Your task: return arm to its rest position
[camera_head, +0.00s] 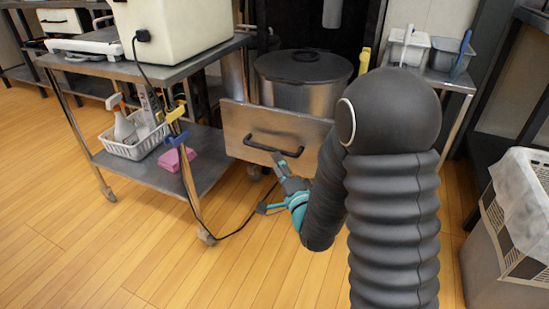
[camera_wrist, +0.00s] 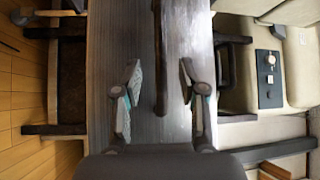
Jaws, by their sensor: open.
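My arm rises on the right of the head view and bends down to my gripper (camera_head: 280,170), which is teal and grey. The gripper is close to a drawer front (camera_head: 240,125) with a black bar handle (camera_head: 265,147). In the wrist view, my gripper (camera_wrist: 160,85) is open and its two fingers are spread apart. The dark handle (camera_wrist: 160,60) runs between them in that picture, with the panel (camera_wrist: 115,50) behind it. Nothing is held. I cannot tell whether the fingers touch the panel or handle.
A metal cart (camera_head: 215,160) on the left carries a white appliance (camera_head: 175,25) and a white basket (camera_head: 128,140). A large lidded pot (camera_head: 305,85) stands behind the drawer front. A bin (camera_head: 515,225) stands at the right. The wood floor (camera_head: 60,220) at lower left is clear.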

